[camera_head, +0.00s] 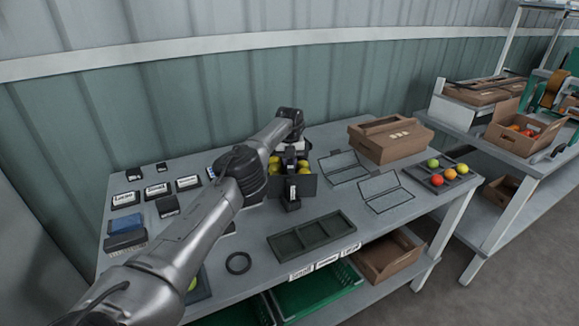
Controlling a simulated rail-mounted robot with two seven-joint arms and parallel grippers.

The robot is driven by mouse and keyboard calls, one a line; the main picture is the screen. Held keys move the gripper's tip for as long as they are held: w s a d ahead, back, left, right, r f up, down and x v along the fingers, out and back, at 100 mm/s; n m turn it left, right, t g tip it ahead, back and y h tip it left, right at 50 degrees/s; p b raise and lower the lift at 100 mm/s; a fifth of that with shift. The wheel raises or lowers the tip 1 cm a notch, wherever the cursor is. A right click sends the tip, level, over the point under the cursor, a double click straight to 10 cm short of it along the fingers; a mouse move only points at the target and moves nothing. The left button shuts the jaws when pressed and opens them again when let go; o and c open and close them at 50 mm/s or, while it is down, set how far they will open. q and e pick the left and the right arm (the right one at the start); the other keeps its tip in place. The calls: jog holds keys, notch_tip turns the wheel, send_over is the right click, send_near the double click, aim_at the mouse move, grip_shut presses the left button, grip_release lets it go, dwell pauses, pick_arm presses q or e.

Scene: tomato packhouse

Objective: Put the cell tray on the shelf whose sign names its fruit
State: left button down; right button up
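A dark tray (306,186) with yellow fruits (303,165) stands near the middle of the table, and its front wall faces me. My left arm reaches in from the lower left, and its gripper (291,192) points down at this tray. The gripper overlaps the tray, and I cannot tell whether its fingers are shut on the wall. A dark cell tray (313,238) with empty cells lies nearer the front edge. Another dark tray (416,178) at the right holds green, orange, red and yellow fruits. My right gripper is out of view.
Small signs (157,190) stand at the table's left, and more signs (327,263) line its front edge. Below are green crates (318,290) and a brown box (388,262).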

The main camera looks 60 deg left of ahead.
pick_arm(q)
jog(key=shift+r, duration=0.1)
jog(key=shift+w, duration=0.1)
jog(key=c, duration=1)
grip_release()
jog(key=shift+r, duration=0.3)
notch_tip(320, 180, up, 10)
jog(key=p, duration=0.5)
jog(key=shift+f+p, duration=0.25)
jog(key=shift+p, duration=0.1)
jog(key=shift+o, duration=0.4)
jog(key=shift+r+p, duration=0.95)
